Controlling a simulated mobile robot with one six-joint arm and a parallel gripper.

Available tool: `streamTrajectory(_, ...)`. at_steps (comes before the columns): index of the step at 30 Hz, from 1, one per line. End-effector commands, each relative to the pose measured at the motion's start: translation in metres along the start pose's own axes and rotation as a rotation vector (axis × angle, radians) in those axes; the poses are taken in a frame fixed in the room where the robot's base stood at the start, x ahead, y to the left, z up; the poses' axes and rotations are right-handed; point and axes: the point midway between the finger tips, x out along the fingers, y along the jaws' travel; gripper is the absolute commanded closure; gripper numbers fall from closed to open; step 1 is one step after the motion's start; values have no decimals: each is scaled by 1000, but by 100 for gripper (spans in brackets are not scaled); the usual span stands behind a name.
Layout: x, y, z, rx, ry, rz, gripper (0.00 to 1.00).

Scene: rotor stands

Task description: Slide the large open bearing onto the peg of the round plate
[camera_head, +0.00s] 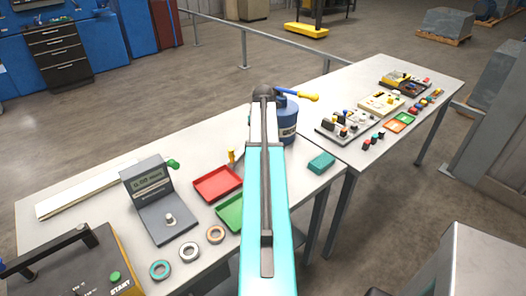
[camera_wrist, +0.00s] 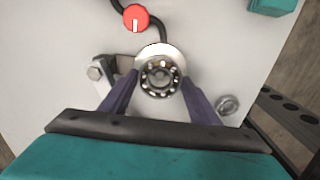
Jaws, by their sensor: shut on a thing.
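In the wrist view my gripper (camera_wrist: 160,88) has its two dark purple fingers on either side of the large open bearing (camera_wrist: 147,87), shut on it. The bearing is a ring with its balls showing, facing the camera. A pale, shiny round plate (camera_wrist: 160,49) shows behind the bearing, its upper rim sticking out past it. Something greyish shows in the bearing's bore, but I cannot tell whether it is the peg. I cannot tell whether bearing and plate touch. In the head view my arm hides the gripper, bearing and plate.
In the wrist view a red knob (camera_wrist: 135,18) with a black cable lies beyond the plate. A bolt (camera_wrist: 96,72) is at left, a nut-like part (camera_wrist: 228,105) at right. In the head view a blue canister (camera_head: 286,122) and a red tray (camera_head: 217,183) stand near my arm.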

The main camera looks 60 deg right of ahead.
Motion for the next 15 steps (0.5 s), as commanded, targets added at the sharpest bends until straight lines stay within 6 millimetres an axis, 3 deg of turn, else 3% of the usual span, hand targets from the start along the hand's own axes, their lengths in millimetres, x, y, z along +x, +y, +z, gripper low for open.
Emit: streamTrajectory(15,4,0,0,-1,0,0,64)
